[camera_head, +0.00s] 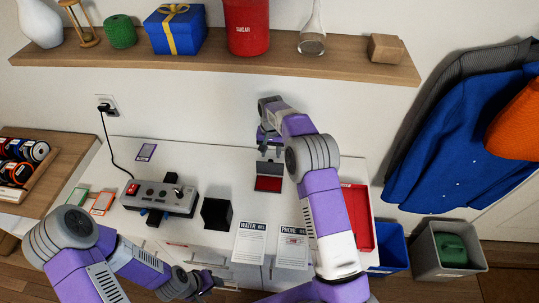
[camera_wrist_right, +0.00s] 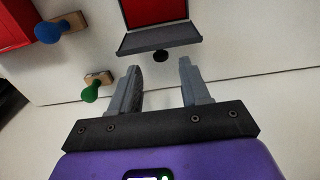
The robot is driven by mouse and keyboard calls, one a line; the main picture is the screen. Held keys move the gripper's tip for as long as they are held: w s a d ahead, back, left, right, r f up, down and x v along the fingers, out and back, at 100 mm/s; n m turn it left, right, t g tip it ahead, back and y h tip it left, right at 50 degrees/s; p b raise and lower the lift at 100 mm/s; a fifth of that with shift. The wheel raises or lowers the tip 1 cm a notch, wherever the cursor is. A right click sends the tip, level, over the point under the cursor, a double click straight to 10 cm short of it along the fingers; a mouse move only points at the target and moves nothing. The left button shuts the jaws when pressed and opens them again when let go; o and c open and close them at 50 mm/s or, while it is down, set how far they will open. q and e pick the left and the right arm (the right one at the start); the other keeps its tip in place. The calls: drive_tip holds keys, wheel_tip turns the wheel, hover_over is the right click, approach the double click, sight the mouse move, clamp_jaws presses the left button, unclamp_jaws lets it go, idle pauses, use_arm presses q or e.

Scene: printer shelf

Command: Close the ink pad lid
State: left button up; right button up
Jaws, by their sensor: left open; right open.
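The ink pad (camera_head: 268,184) lies open on the white counter in the head view, its red surface showing. Its grey lid (camera_head: 270,168) stands raised at the back edge. In the right wrist view the red pad (camera_wrist_right: 155,12) is at the top, with the lid (camera_wrist_right: 160,40) below it and a small black knob (camera_wrist_right: 160,57) on the lid. My right gripper (camera_wrist_right: 160,75) is open and empty behind the lid, with the knob just beyond the gap between its fingers. In the head view my right arm partly hides that gripper. My left gripper (camera_head: 203,284) is open, low by the counter front.
A blue-handled stamp (camera_wrist_right: 48,32) and a green-handled stamp (camera_wrist_right: 92,92) are beside the right gripper. A red tray (camera_head: 360,218) is at right on the counter. A grey switch box (camera_head: 160,197), a black holder (camera_head: 216,213) and two labelled papers (camera_head: 250,243) lie to the left and front. A shelf (camera_head: 210,65) hangs above.

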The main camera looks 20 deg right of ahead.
sight(271, 162)
wheel_tip(271, 162, down, 4)
drive_tip(key=shift+s+r, duration=0.1)
drive_tip(key=shift+s, duration=0.05)
drive_tip(key=shift+s+a+f, duration=0.1)
drive_tip(key=shift+s+f, duration=0.1)
drive_tip(key=shift+f, duration=0.1)
drive_tip(key=shift+w+f, duration=0.3)
drive_tip(key=shift+w, duration=0.25)
drive_tip(key=shift+s+r, duration=0.2)
drive_tip(key=shift+r, duration=0.15)
drive_tip(key=c, duration=0.6)
drive_tip(key=shift+w, duration=0.1)
clamp_jaws()
